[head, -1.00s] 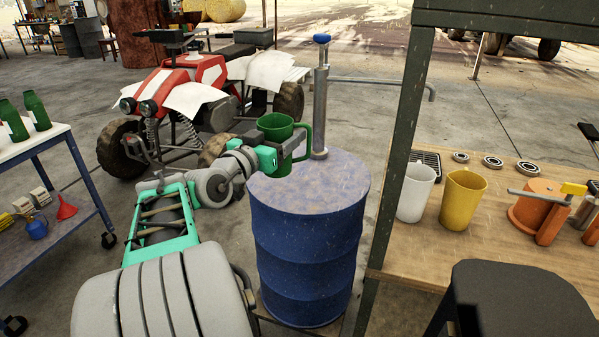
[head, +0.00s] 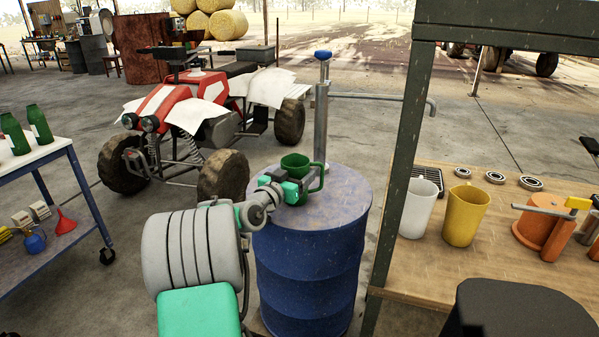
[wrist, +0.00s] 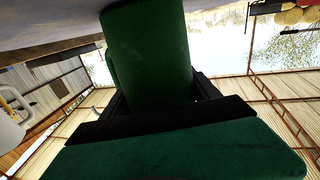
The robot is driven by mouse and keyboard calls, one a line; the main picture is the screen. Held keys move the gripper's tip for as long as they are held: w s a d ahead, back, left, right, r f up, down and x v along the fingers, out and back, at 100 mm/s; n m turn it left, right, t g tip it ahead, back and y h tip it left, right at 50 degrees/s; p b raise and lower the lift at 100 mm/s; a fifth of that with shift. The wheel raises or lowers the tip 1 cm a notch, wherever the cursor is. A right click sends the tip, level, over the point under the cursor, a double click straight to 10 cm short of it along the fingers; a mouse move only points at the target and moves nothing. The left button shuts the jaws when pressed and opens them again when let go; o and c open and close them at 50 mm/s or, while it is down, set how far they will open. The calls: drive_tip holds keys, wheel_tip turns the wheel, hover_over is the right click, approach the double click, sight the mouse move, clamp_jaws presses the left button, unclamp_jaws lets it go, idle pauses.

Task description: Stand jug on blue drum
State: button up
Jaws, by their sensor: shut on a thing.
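The green jug (head: 294,166) is upright at the top of the blue drum (head: 338,200), its handle to the right. My gripper (head: 297,187) is shut on the jug from the left front. In the wrist view the jug (wrist: 148,55) fills the space between the dark fingers (wrist: 160,115). The jug's base is partly hidden by my gripper in the head view, so I cannot tell whether it touches the drum top.
A metal pump pipe (head: 321,120) with a blue cap rises at the drum's back edge. A green post (head: 400,150) stands right of the drum. A bench holds a white jug (head: 417,208) and a yellow jug (head: 464,215). A red quad bike (head: 180,100) is behind.

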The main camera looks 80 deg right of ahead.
drive_tip(key=shift+f+b, duration=0.25)
drive_tip(key=shift+b, duration=0.25)
